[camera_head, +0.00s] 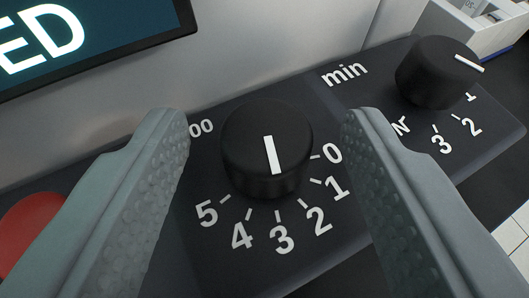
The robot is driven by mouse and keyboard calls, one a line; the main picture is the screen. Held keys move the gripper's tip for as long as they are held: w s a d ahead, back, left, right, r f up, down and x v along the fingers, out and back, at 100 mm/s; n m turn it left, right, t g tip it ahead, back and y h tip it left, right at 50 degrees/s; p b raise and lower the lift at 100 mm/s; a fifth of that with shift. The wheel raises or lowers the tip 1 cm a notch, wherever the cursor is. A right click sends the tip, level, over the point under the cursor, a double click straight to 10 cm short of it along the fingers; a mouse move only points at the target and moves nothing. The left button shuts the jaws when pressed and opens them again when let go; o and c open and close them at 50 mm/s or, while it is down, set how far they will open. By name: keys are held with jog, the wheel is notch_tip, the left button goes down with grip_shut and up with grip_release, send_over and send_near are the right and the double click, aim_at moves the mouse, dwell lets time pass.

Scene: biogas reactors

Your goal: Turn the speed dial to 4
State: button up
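The speed dial (266,150) is most likely the round black knob in the middle of the view. Numbers 0 to 5 curve around its lower side, with 0 at the right and 5 at the left. Its white pointer line runs down from the middle of the cap, toward about the 3; the 4 mark (241,236) lies just left of that. My gripper (268,118) is open, with one grey finger on each side of the knob. Gaps show between both fingers and the knob. The left finger hides part of the label beside the knob.
A second black knob (438,72), by the label "min", stands at the upper right; its pointer faces right. A red button (34,226) is at the left, partly behind the left finger. A screen (90,36) is at the upper left. A white container (478,28) is at the far right.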

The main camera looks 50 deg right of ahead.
jog(key=v, duration=1.7)
jog(key=shift+s, duration=0.2)
jog(key=shift+a, duration=0.1)
